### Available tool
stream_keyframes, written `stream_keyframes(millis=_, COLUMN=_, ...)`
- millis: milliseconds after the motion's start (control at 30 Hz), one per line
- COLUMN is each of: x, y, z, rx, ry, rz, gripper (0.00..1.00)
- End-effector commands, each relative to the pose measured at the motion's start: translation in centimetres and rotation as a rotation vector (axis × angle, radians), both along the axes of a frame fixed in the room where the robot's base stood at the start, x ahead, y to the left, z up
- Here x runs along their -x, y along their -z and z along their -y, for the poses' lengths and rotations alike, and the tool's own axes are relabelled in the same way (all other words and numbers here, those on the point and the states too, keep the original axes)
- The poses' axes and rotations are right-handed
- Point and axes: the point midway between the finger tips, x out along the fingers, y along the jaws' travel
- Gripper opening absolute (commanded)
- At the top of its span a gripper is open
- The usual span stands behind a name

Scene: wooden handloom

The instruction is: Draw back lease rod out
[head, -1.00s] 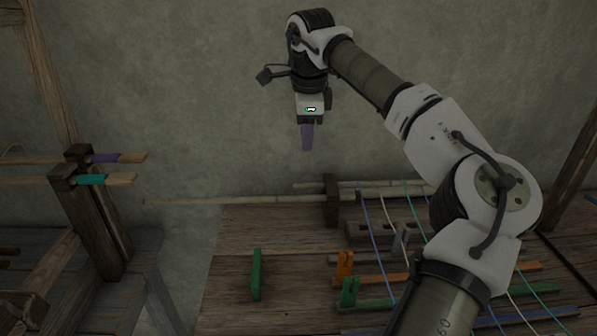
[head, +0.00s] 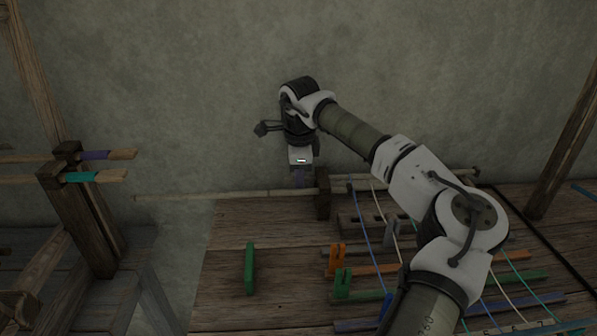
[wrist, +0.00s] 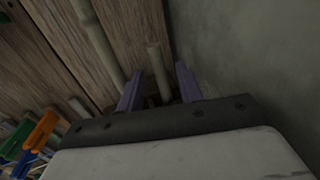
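My gripper (head: 299,180) points down near the wall, at the left end of the back lease rod. In the wrist view its two purple fingers (wrist: 158,90) are apart, with the blunt end of the back lease rod (wrist: 155,62) showing between them; I see no contact. In the head view the gripper hides that rod's end. The front lease rod (head: 215,194), a long pale cane, reaches far left past the table edge. It also shows in the wrist view (wrist: 97,42), outside the left finger. A dark wooden block (head: 322,198) stands at the rods.
Coloured warp threads (head: 361,225) slope over the table on the right. Green (head: 250,268) and orange (head: 337,258) pieces stand on the tabletop. A wooden post (head: 80,215) with teal- and purple-banded sticks is at left. The wall is close behind my gripper.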

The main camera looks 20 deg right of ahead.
Motion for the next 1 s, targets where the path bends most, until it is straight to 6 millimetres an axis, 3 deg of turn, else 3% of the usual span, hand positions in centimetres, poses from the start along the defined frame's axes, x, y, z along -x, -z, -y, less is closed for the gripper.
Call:
stream_keyframes(millis=233, x=0.0, y=0.1, z=0.0, rx=0.0, ry=0.0, rz=0.0, gripper=0.36)
stream_keyframes(millis=500, x=0.0, y=0.0, z=0.0, rx=0.0, ry=0.0, rz=0.0, gripper=0.01)
stream_keyframes(millis=833, x=0.0, y=0.0, z=-0.2, rx=0.0, ry=-0.001, rz=-0.001, gripper=0.0)
stream_keyframes(millis=1000, x=-0.5, y=0.0, z=-1.7, rx=0.001, ry=-0.005, rz=-0.001, gripper=0.0)
